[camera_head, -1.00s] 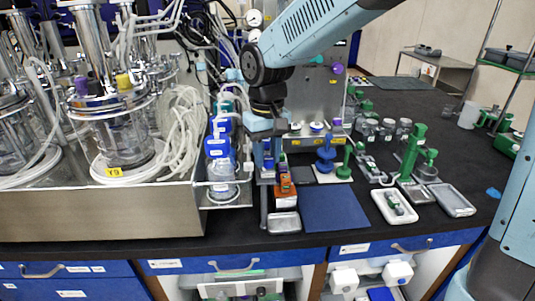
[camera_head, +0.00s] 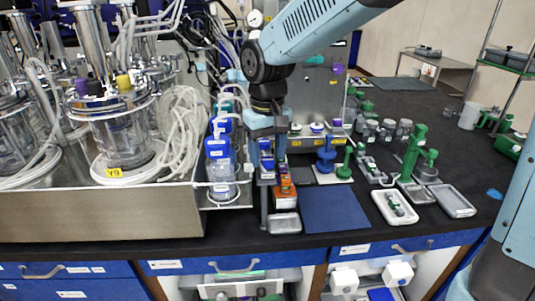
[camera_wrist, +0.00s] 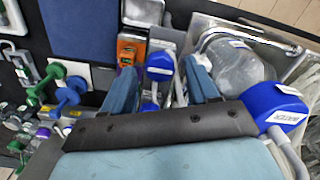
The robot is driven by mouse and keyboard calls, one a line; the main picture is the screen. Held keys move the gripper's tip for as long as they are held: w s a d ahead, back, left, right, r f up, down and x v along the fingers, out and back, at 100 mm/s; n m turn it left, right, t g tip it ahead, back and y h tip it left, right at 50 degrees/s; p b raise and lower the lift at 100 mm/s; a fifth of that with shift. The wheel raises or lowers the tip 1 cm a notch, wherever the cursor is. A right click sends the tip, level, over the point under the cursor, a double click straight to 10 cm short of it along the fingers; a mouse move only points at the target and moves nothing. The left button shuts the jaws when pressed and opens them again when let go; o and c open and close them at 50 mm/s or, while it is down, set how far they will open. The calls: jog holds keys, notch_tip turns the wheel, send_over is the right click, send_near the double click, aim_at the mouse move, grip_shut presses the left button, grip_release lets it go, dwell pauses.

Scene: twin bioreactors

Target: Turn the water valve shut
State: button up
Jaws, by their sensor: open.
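A blue valve knob with a white label (camera_wrist: 160,66) sits between the two fingers in the wrist view; its label is too small to read, so I cannot tell for sure that it is the water valve. It also shows as a blue labelled part (camera_head: 267,162) below the wrist in the head view. My gripper (camera_wrist: 163,80) is open, with one light-blue finger on each side of the knob. I cannot tell whether either finger touches it. The lower part of the knob's mounting is partly hidden by my gripper's body.
Blue-capped bottles (camera_head: 218,148) and a steel tub wall (camera_head: 120,215) stand left of my gripper. An orange box (camera_head: 285,198), a small metal tray (camera_head: 284,223) and a blue mat (camera_head: 335,209) lie in front and to the right. Green and blue stands (camera_head: 326,160) stand further right.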

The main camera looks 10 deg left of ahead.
aim_at(267, 159)
notch_tip(267, 159, up, 13)
dwell(0.4)
jog(key=shift+d, duration=0.1)
